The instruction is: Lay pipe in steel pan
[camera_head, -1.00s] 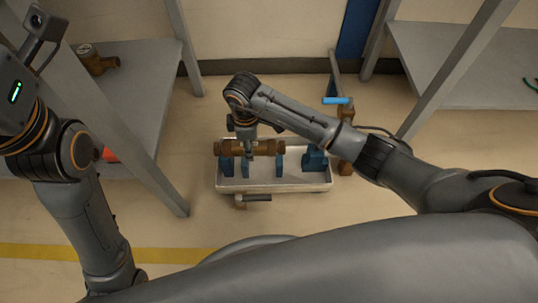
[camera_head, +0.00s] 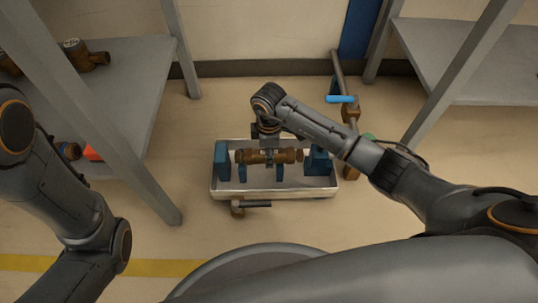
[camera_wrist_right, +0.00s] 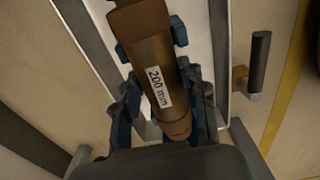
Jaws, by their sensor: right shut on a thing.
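A brown pipe (camera_head: 254,157) lies lengthwise across the steel pan (camera_head: 275,192), over blue supports inside it. In the right wrist view the pipe (camera_wrist_right: 145,52) has a white "200 mm" label. My right gripper (camera_head: 269,152) is shut on the pipe's middle from above; its fingers (camera_wrist_right: 165,105) flank the pipe in the wrist view. I cannot tell whether the pipe rests on the supports. The pan's rim and floor (camera_wrist_right: 230,50) also show there. My left arm is at the left edge, its gripper out of view.
Blue blocks (camera_head: 222,160) (camera_head: 319,160) stand at both pan ends. A dark-handled valve piece (camera_head: 250,204) is at the pan's front, and upright pipework with a blue handle (camera_head: 341,99) behind its right end. Grey shelves (camera_head: 130,85) (camera_head: 450,65) stand either side.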

